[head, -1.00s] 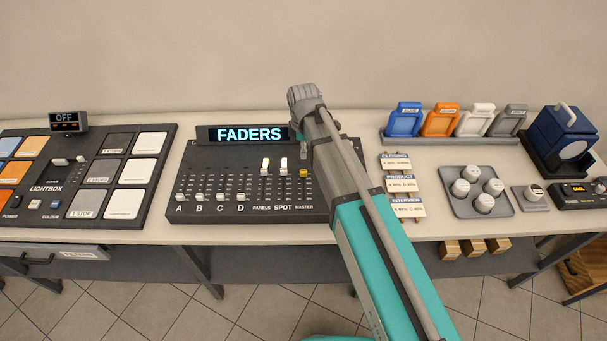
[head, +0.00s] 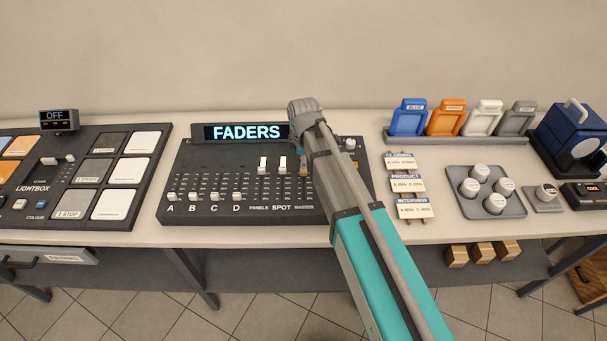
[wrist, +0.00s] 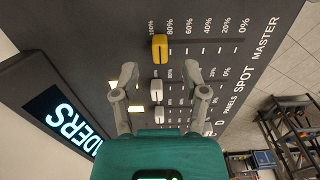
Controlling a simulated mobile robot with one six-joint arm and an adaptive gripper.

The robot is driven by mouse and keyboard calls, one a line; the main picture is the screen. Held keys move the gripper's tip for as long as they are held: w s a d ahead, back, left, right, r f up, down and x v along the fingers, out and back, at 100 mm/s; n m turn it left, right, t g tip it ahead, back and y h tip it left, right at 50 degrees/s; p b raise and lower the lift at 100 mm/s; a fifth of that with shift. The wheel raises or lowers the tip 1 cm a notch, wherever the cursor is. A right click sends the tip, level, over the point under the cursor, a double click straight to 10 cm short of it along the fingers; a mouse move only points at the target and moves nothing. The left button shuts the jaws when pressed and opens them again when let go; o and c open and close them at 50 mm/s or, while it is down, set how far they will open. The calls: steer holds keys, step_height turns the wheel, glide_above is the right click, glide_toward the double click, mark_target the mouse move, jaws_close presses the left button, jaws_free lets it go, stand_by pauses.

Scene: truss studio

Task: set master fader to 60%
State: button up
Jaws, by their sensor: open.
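The black fader console (head: 180,205) reads FADERS on its screen (head: 245,132). The yellow master fader knob (wrist: 160,47) sits between the 100% and 80% marks in the wrist view; in the head view the yellow knob (head: 303,171) shows beside my arm. My gripper (wrist: 166,80) is open above the console, its two fingers apart and empty. The yellow knob lies beyond the fingertips in the wrist picture. The white SPOT knob (wrist: 157,90) and PANELS knob (wrist: 158,115) appear between the fingers. In the head view my arm hides most of my gripper.
White knobs A to D (head: 205,196) stand low at the console's left. The lightbox panel (head: 75,168) is further left.

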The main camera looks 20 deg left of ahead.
steer(key=shift+f+b, duration=1.65)
steer(key=shift+f, duration=0.25)
jaws_close()
